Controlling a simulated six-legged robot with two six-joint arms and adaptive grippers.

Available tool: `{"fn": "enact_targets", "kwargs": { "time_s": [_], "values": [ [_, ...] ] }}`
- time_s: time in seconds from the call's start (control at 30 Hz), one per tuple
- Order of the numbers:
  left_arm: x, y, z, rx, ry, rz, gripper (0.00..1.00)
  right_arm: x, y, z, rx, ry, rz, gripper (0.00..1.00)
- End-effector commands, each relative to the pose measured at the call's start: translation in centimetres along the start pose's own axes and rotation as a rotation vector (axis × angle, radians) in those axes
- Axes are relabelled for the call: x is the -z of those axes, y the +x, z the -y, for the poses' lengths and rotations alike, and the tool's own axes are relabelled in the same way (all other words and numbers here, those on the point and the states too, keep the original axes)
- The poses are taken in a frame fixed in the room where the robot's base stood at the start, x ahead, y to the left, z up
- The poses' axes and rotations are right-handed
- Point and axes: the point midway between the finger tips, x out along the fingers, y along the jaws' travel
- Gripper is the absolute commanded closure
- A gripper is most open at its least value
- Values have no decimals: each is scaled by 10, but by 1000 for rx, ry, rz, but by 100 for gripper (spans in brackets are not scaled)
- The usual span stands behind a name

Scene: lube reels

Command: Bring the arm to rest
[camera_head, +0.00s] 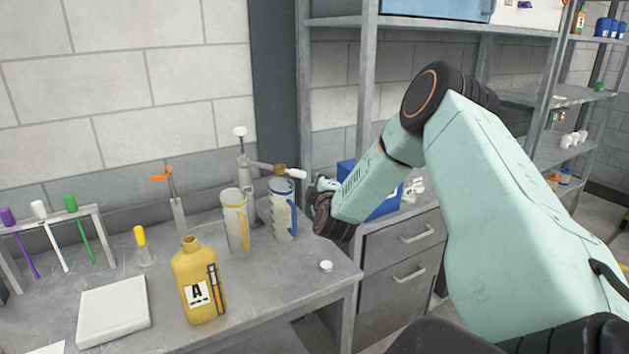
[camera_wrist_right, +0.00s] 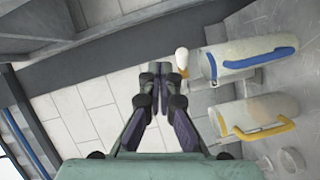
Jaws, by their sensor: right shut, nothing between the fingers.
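My right arm (camera_head: 480,200) comes in from the right in the head view, bent at the elbow, its forearm sloping down to the left. My right gripper (camera_wrist_right: 155,80) shows in the wrist view with its fingertips together and nothing between them. In the head view the gripper is mostly hidden at the end of the wrist (camera_head: 332,217), right of the blue-handled jug (camera_head: 283,210). In the wrist view the blue-handled jug (camera_wrist_right: 240,60) and the yellow-handled jug (camera_wrist_right: 255,112) lie to the right of the fingers, apart from them. My left gripper is not in view.
The grey bench (camera_head: 255,275) holds a yellow bottle (camera_head: 196,285) marked A, a white pad (camera_head: 114,306), a small white cap (camera_head: 326,266) and a rack (camera_head: 95,211) with coloured-top tools. A blue box (camera_head: 385,205) stands behind my forearm. Metal shelving (camera_head: 340,22) rises behind.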

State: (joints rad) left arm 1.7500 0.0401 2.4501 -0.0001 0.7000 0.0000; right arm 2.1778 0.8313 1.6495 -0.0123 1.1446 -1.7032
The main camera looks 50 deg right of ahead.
Motion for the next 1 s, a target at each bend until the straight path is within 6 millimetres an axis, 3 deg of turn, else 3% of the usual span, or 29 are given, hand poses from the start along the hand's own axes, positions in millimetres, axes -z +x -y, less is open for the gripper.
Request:
{"fn": "enact_targets", "kwargs": {
  "time_s": [0.37,0.47,0.53,0.67,0.83,1.0],
  "values": [
    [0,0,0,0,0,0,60,0,0,0,1,33,0,100],
    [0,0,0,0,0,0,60,1,0,4,20,151,-1,100],
    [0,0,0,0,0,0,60,2,-5,17,66,283,1,100],
    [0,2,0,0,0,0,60,17,-32,60,215,547,15,100],
    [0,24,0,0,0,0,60,41,-93,153,465,796,82,100],
    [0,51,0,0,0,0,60,46,-164,242,684,927,210,100]
  ]
}}
